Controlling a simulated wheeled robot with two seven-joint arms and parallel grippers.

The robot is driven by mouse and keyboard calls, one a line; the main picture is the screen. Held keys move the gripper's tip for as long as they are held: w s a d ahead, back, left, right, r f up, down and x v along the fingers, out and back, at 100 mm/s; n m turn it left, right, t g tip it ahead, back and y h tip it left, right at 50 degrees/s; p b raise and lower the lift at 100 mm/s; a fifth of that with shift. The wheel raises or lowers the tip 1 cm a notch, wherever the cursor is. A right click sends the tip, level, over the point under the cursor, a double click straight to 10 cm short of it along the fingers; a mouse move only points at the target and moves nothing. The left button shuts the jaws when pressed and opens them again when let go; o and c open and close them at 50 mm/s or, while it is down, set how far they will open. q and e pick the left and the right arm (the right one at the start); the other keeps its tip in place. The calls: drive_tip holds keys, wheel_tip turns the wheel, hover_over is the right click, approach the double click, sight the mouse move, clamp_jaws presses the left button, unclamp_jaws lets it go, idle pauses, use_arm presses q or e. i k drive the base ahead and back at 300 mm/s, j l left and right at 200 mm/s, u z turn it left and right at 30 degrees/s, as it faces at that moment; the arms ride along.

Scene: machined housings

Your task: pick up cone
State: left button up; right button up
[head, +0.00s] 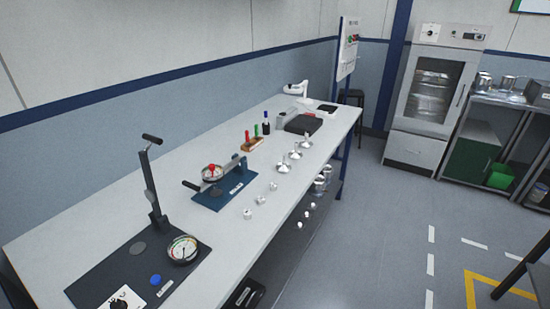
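Three small silvery cone-like parts with stems stand in a row on the white workbench (130,216): a near one (283,165), a middle one (296,152) and a far one (307,142). They stand near the bench's right edge, apart from each other. I cannot tell which of them is the task's cone. Neither of my grippers is in view.
Short metal pieces (261,200) stand nearer along the same edge. A blue-based fixture (224,194), a black plate (105,272) with a dial gauge (183,250) and upright lever, and a dark scale-like device (303,124) occupy the bench. Open floor (390,225) lies right.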

sight(284, 167)
drive_tip(key=i+l+u, duration=0.35)
drive_tip(key=i+l, duration=0.15)
drive_tip(key=l, duration=0.2)
drive_tip(key=i+l+u, duration=0.15)
drive_tip(key=l, duration=0.25)
drive_tip(key=i+l+u, duration=0.15)
drive_tip(key=l, duration=0.25)
drive_tip(key=i+l+u, duration=0.2)
drive_tip(key=l, duration=0.3)
drive_tip(key=i+l+u, duration=0.15)
drive_tip(key=l, duration=0.3)
drive_tip(key=i+l+u, duration=0.2)
drive_tip(key=l, duration=0.3)
drive_tip(key=l+u, duration=0.15)
drive_tip(key=l, duration=0.3)
